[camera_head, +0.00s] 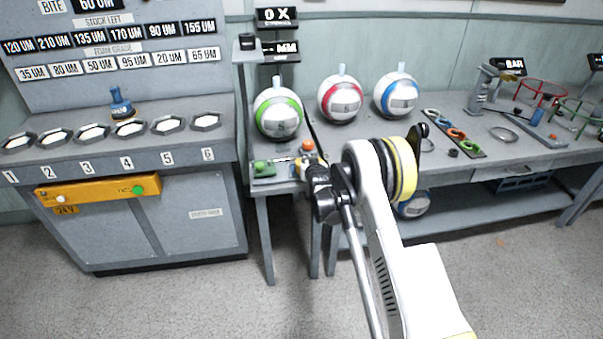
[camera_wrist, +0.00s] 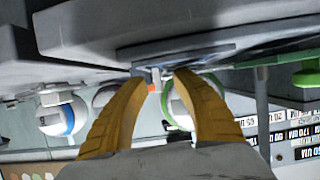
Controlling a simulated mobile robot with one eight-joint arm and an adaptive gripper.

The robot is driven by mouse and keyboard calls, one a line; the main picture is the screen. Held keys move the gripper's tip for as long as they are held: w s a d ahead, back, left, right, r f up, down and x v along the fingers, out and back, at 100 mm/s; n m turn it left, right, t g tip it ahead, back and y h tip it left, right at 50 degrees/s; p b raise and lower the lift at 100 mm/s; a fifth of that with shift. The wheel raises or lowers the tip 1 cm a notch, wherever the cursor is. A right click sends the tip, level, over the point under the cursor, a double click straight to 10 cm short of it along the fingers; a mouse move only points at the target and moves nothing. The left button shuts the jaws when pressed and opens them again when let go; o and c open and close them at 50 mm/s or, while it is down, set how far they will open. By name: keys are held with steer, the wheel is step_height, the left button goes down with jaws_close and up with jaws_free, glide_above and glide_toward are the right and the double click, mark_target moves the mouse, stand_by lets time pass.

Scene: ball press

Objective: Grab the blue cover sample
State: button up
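Several small coloured ring-like samples lie in a row on a dark strip on the right bench in the head view; the one at the far end looks blue (camera_head: 431,115). My gripper (camera_head: 305,163) is low at the front of the small stand, well left of that strip, beside an orange knob (camera_head: 308,145). In the wrist view my gripper's yellow fingers (camera_wrist: 160,78) are apart, with a small grey post and an orange spot showing between the tips. I see nothing clearly held.
Green-banded (camera_head: 278,113), red-banded (camera_head: 340,99) and blue-banded (camera_head: 396,95) balls stand behind my arm. A grey cabinet (camera_head: 140,215) with hexagonal wells is at left. A press-like device (camera_head: 482,88) and ring stands are at right. The floor in front is clear.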

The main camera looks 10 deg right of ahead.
steer(key=shift+r, duration=0.1)
jaws_close()
steer(key=shift+r, duration=0.1)
